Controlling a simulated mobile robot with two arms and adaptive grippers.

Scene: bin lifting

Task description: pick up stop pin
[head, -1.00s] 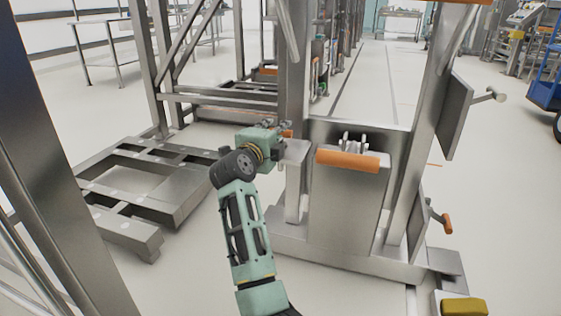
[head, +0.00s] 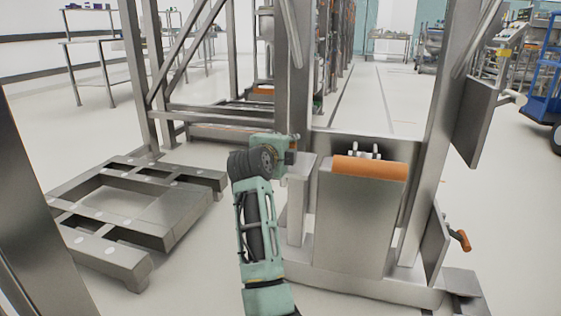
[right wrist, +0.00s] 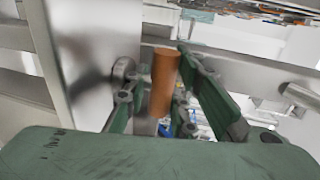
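The stop pin's orange cylindrical handle (right wrist: 163,82) stands upright, slightly tilted, in the right wrist view. My right gripper (right wrist: 165,98) is around it, with one green finger on each side. The fingers are spread, and a gap shows to the left of the handle; whether the right finger touches it is unclear. In the head view my right gripper (head: 293,148) is beside the steel post of the lift frame, and the pin is mostly hidden there. My left gripper is not in view.
A steel lift frame (head: 360,225) with an orange padded bar (head: 369,168) stands right of my arm. A low steel forked base (head: 170,215) lies on the floor at left. A blue cart (head: 543,95) is at far right. Open floor lies behind.

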